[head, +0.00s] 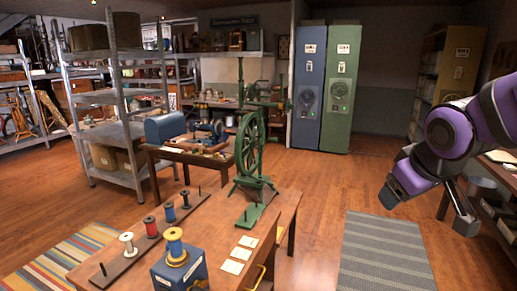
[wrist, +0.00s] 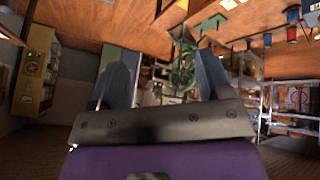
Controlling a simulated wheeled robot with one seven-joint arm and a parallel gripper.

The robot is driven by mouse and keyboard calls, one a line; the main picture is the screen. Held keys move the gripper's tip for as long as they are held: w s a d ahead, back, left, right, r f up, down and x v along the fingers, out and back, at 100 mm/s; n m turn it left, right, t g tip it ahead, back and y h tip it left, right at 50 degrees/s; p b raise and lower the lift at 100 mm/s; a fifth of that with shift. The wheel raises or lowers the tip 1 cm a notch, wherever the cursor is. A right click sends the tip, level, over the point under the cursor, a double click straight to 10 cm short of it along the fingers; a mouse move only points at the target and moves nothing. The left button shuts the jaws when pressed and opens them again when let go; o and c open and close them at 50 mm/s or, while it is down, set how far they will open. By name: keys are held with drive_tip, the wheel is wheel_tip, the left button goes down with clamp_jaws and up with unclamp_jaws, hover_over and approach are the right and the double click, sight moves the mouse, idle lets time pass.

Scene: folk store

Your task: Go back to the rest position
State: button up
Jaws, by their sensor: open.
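My gripper (head: 461,212) hangs at the right side of the head view, at the end of my purple and dark arm. It is over the floor, right of the wooden workbench (head: 204,226) and apart from it. In the wrist view my gripper (wrist: 163,66) shows two separated fingers with nothing between them. That view is upside down, with the workbench and a green spinning wheel in the distance beyond the fingers. The gripper is open and empty. In the head view its fingers are partly hidden by the wrist.
The green spinning wheel (head: 252,155) and several thread spools, one on a blue box (head: 180,271), stand on the workbench. A cluttered table (head: 495,196) is close to my arm at right. A grey striped rug (head: 385,252) lies on open floor. Blue and green cabinets (head: 341,90) stand behind.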

drive_tip(key=s+d+r+m, duration=0.1)
drive_tip(key=s+r+m, duration=0.1)
drive_tip(key=s, duration=0.4)
drive_tip(key=s+d+r+m+g, duration=0.1)
drive_tip(key=s+d+r+m, duration=0.1)
drive_tip(key=s, duration=0.5)
drive_tip(key=shift+s+r, duration=0.25)
drive_tip(key=shift+r, duration=0.2)
drive_tip(key=shift+c, duration=0.2)
